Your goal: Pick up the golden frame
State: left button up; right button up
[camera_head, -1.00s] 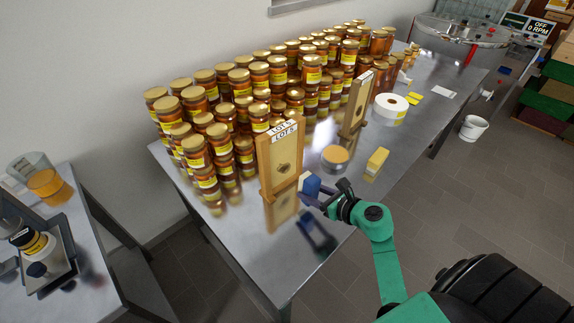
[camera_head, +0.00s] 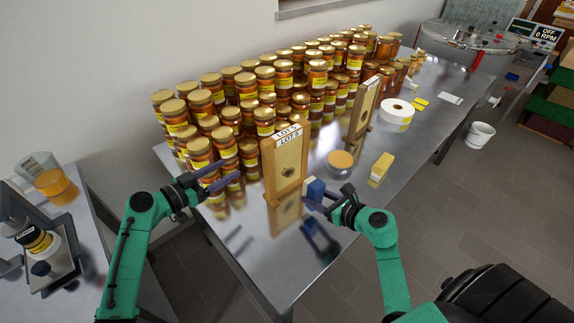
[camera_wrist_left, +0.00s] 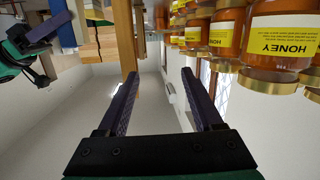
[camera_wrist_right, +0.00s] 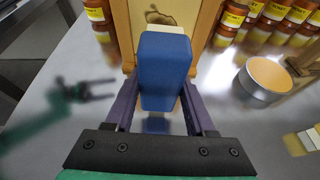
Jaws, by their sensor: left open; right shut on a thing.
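A golden wooden frame (camera_head: 284,172) with a pale panel and a dark patch stands upright on the steel table. A lot label sits on its top. A second similar frame (camera_head: 362,108) stands farther back. My left gripper (camera_head: 216,178) is open and empty, left of the nearer frame and beside the jars. In the left wrist view, its fingers (camera_wrist_left: 160,78) are apart, with a wooden upright above. My right gripper (camera_head: 316,197) is shut on a blue block (camera_wrist_right: 163,68) with a pale part behind it. The block is in front of the nearer frame; contact between them is unclear.
Many stacked honey jars (camera_head: 233,90) crowd the table behind the nearer frame. A round gold-topped container (camera_head: 340,160), a yellow block (camera_head: 380,168) and a white roll (camera_head: 397,112) lie to the right. The table's front edge is mostly clear.

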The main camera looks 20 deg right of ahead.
aim_at(279, 138)
pick_arm(q)
jog(key=s+d+r+m+g+h, duration=0.2)
jog(key=s+d+r+h, duration=0.1)
jog(key=d+r, duration=0.25)
jog(key=x, duration=1)
jog(key=shift+w+d, duration=0.25)
jog(key=shift+d, duration=0.05)
jog(key=shift+w+d+f, duration=0.15)
jog(key=shift+d, duration=0.35)
jog(key=shift+a, duration=0.1)
grip_shut()
